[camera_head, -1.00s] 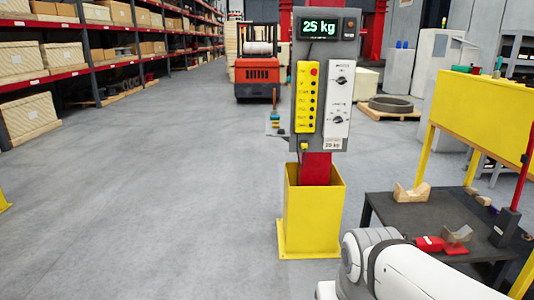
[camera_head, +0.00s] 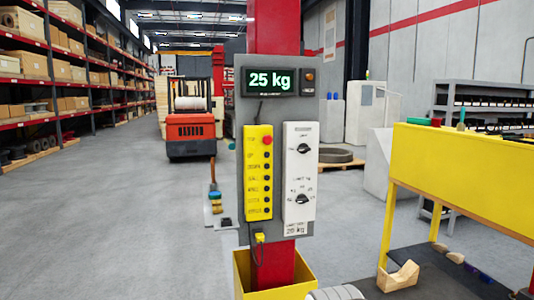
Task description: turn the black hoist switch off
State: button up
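A white control panel (camera_head: 300,172) is fixed on the right of a grey board on a red post. It carries two black rotary knobs: an upper knob (camera_head: 302,148) and a lower knob (camera_head: 303,199). The small lettering is too blurred to tell which one is the hoist switch, or its exact setting. My gripper is not in view. Only a piece of my white and grey arm shows at the bottom edge, below the panel and apart from it.
Left of the white panel is a yellow button box (camera_head: 258,172) with a red button on top. A display (camera_head: 270,81) above reads 25 kg. A yellow post base (camera_head: 242,272) stands below. A yellow bench (camera_head: 470,180) is at right. Open floor (camera_head: 120,220) lies left.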

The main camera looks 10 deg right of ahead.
aim_at(303, 149)
jog(key=z, duration=0.2)
jog(key=i, duration=1.25)
jog(key=z, duration=0.25)
